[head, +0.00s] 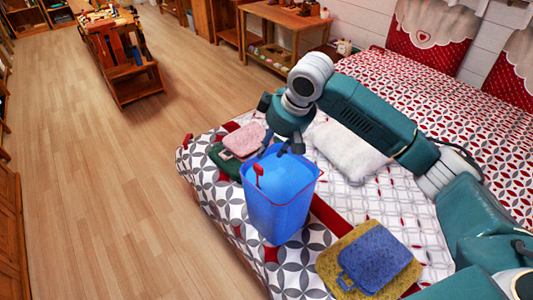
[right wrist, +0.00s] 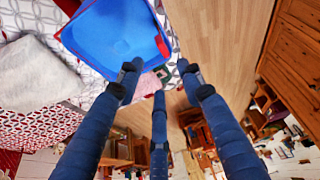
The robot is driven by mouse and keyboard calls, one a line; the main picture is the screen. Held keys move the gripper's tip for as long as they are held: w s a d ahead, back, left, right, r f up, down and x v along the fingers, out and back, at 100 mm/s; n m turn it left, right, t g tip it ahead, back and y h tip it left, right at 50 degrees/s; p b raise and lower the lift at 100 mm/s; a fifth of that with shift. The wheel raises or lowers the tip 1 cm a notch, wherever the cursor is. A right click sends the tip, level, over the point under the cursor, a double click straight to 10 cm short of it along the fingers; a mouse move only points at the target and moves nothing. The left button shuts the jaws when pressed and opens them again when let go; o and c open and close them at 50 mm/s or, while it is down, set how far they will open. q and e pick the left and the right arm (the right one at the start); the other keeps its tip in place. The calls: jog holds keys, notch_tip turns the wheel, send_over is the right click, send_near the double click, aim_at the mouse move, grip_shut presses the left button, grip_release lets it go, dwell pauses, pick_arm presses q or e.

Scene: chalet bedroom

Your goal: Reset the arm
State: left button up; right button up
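My right arm reaches in from the right in the head view, over the bed (head: 450,140). My right gripper (head: 282,147) points down just above the rim of a blue bin (head: 275,212), which stands on the bed. In the right wrist view its fingers (right wrist: 160,82) are spread apart, with nothing held between them. The blue bin (right wrist: 112,30) lies beyond the fingertips there. A small red piece shows at the bin's rim. I cannot tell whether any finger touches the bin. My left gripper is not in view.
A pink folded item (head: 244,140) on a dark green one lies behind the bin. A blue folded item (head: 375,258) lies on a yellow one (head: 330,263) in front. A white pillow (head: 345,150) is right of the bin. Wooden floor (head: 90,180) is clear at left.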

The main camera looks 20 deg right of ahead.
jog(key=shift+s+d+r, duration=0.1)
jog(key=shift+s+r, duration=0.1)
jog(key=shift+r, duration=0.25)
